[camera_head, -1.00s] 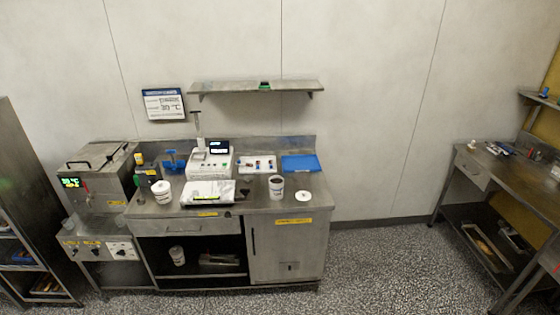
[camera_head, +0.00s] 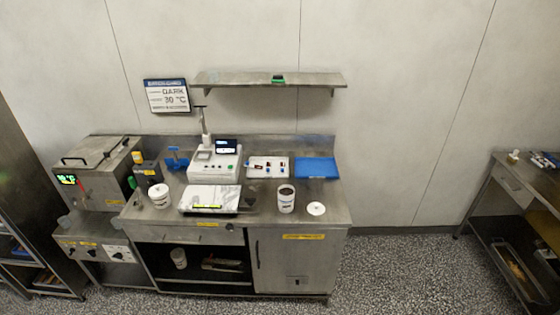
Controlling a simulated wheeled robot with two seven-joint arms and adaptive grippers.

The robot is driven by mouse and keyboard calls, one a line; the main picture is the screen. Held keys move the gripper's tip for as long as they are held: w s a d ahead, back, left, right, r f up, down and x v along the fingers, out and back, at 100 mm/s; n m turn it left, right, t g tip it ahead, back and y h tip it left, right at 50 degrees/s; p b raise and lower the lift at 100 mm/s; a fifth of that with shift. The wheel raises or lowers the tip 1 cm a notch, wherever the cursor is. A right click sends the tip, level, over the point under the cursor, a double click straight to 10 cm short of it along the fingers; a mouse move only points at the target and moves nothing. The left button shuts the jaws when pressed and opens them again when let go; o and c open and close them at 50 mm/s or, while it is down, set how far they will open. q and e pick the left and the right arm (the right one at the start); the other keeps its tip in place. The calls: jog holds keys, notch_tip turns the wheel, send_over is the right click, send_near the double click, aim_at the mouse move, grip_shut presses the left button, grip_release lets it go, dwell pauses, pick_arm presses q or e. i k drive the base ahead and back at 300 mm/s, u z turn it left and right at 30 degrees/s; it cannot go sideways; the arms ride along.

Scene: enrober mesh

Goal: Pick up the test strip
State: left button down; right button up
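I cannot make out a test strip for certain. A white instrument (camera_head: 214,163) with a small dark screen and a tall post stands on the steel bench (camera_head: 265,205). A low white unit (camera_head: 209,197) with a pale, marbled-looking top and a yellow label sits in front of it. A white tray (camera_head: 267,167) with small red and blue items lies to the right of the instrument. The items are too small to identify. Neither of my grippers is in view.
A blue tray (camera_head: 317,168), an open tub (camera_head: 286,198) with dark contents and a white lid (camera_head: 316,208) are on the right. A white tub (camera_head: 159,195) and a blue stand (camera_head: 177,158) are on the left. A wall shelf (camera_head: 270,79) hangs above. Speckled floor (camera_head: 400,275) lies clear at right.

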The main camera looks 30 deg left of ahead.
aim_at(247, 163)
jog(key=u, duration=0.1)
jog(key=i, duration=0.7)
jog(key=u, duration=0.8)
jog(key=i, duration=0.55)
jog(key=u, duration=0.4)
jog(key=k, duration=0.25)
jog(key=u, duration=0.9)
jog(key=i, duration=0.95)
jog(key=z, duration=0.05)
